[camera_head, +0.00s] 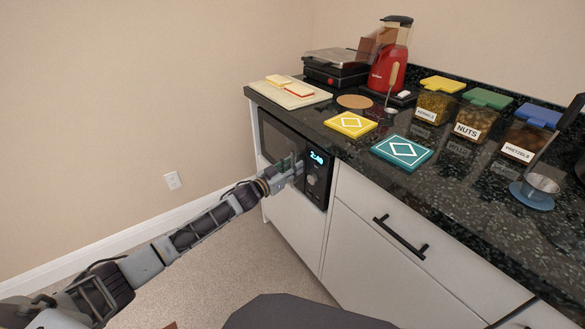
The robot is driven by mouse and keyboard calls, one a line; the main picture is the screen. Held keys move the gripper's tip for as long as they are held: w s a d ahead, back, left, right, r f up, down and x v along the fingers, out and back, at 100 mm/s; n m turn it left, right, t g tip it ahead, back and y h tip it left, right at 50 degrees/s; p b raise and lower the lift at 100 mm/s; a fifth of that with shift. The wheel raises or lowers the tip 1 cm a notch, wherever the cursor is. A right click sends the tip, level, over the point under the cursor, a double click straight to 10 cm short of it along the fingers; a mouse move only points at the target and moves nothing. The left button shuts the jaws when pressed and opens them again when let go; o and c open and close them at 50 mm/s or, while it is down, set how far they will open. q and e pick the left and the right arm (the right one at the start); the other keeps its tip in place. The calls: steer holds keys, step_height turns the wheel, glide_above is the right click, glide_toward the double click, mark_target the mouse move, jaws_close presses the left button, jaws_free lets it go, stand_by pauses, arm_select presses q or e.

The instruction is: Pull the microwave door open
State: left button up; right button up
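The microwave (318,162) is built into the white cabinet under the counter. It has a dark front, with a lit blue display and a round knob on the panel at its right. Its door (272,138) is dark and looks closed. My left arm reaches in from the lower left. My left gripper (291,170) is at the right part of the door, beside the control panel, and hides the area where a handle would be. I cannot tell whether its fingers are around anything or touching. My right gripper is out of view.
A drawer handle (400,237) juts out at right. The carpet (215,262) in front is clear.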

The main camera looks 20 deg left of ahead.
arm_select(q)
steer(key=shift+c, duration=0.5)
jaws_close()
